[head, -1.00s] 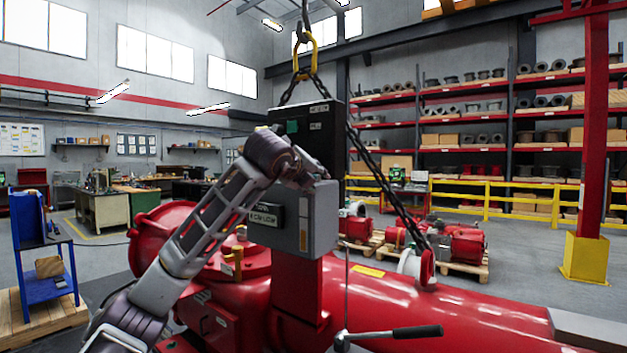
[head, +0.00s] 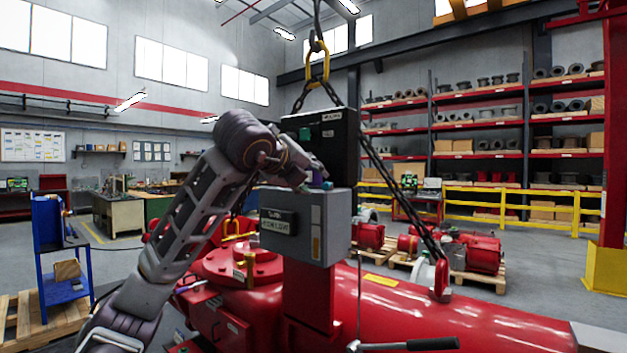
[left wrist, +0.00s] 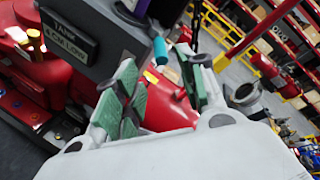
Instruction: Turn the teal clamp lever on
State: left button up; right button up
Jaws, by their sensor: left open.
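The teal clamp lever (left wrist: 160,50) shows in the left wrist view as a short teal cylinder beyond my fingertips, near the gap between them. In the head view only a small teal spot (head: 328,185) shows at the top of the grey control box (head: 323,225). My left gripper (head: 318,173) is above that box, partly hidden by its own wrist. In the left wrist view the left gripper (left wrist: 160,68) is open, with green-padded fingers apart and nothing held. Whether a finger touches the lever cannot be told. My right gripper is not in view.
A black cabinet (head: 335,135) stands close behind the grey box. A chain (head: 405,195) slants down to the right beside it. The red tank (head: 440,305) fills the lower right. A black-handled crank (head: 410,345) is at the bottom.

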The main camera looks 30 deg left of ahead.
pick_arm(q)
jog(key=shift+s, duration=0.3)
